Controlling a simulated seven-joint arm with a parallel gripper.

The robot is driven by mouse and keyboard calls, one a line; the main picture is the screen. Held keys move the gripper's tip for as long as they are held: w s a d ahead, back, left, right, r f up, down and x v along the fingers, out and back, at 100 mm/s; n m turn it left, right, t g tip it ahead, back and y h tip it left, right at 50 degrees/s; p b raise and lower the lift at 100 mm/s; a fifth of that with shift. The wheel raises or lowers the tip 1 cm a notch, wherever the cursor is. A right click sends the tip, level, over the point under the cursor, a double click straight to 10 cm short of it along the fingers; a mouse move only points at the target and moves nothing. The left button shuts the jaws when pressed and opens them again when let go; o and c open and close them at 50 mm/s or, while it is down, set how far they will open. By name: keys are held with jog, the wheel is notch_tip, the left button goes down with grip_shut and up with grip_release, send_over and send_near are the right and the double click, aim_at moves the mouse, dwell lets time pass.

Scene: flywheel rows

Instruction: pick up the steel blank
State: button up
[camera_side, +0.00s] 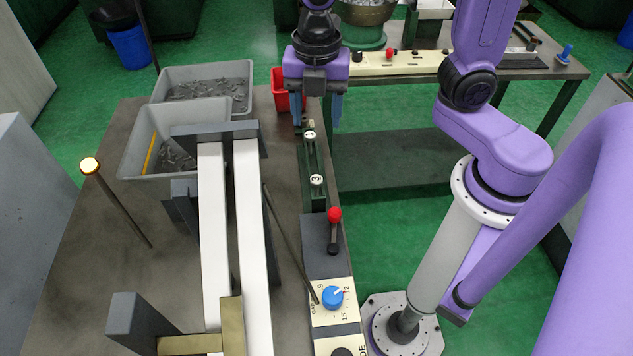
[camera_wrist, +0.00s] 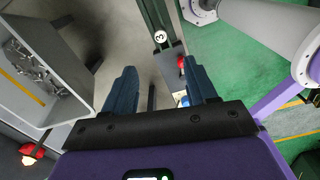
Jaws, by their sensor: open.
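My gripper (camera_side: 318,112) is open, its blue fingers pointing down and spread apart near the far right edge of the workbench. In the wrist view my gripper (camera_wrist: 162,74) shows nothing held between its fingers. I cannot single out one steel blank for certain. Several small grey metal pieces (camera_side: 178,160) lie in the near grey bin (camera_side: 137,150), left of my gripper. They also show in the wrist view (camera_wrist: 32,72). More pieces (camera_side: 208,90) lie in the far grey bin (camera_side: 165,73).
A dark green rail (camera_side: 306,160) with number markers runs below my gripper along the bench edge. A red-knobbed lever (camera_side: 334,216) and a blue dial (camera_side: 332,297) follow nearer. White rails (camera_side: 252,250) stand mid-bench. A red bin (camera_side: 279,90) is just behind my gripper.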

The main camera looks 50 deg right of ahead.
send_over(317, 179)
jog(key=f, duration=0.9)
jog(key=shift+w+d+f, duration=0.15)
jog(key=shift+w+d, duration=0.05)
jog(key=shift+d, duration=0.05)
jog(key=shift+s+a+f, duration=0.1)
jog(key=shift+a+f, duration=0.05)
jog(key=shift+f, duration=1.2)
jog(key=shift+s+a+f, duration=0.1)
jog(key=shift+a+f, duration=0.05)
jog(key=shift+f, duration=1.15)
jog(key=c, duration=1)
